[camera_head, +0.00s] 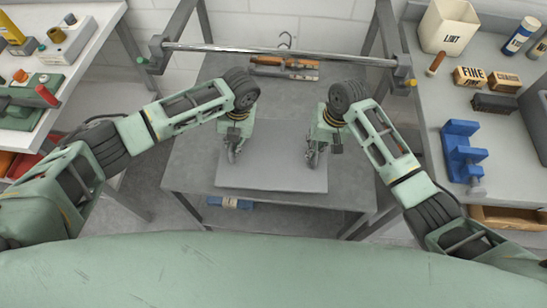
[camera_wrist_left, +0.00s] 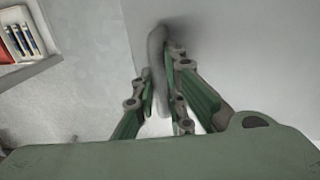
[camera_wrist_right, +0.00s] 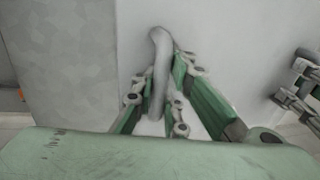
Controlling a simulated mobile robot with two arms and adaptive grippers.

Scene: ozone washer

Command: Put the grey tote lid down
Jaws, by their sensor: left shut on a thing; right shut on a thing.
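The grey tote lid (camera_head: 270,172) is a flat grey panel in the middle of the head view, over the grey table (camera_head: 195,160). I cannot tell whether it touches the table top. My left gripper (camera_head: 232,155) is shut on a grey handle (camera_wrist_left: 156,55) of the lid on its left part. My right gripper (camera_head: 312,160) is shut on the other grey handle (camera_wrist_right: 160,50) on its right part. In both wrist views the fingers (camera_wrist_left: 160,92) (camera_wrist_right: 158,95) close around the looped handles. The grippers hide parts of the lid.
Tools with wooden handles (camera_head: 285,67) lie at the table's back, below a metal bar (camera_head: 280,54). A blue item (camera_head: 230,202) shows below the table's front. The right bench carries a white bin (camera_head: 447,28), boxes (camera_head: 470,76) and a blue fixture (camera_head: 461,150). A left bench (camera_head: 75,65) holds parts.

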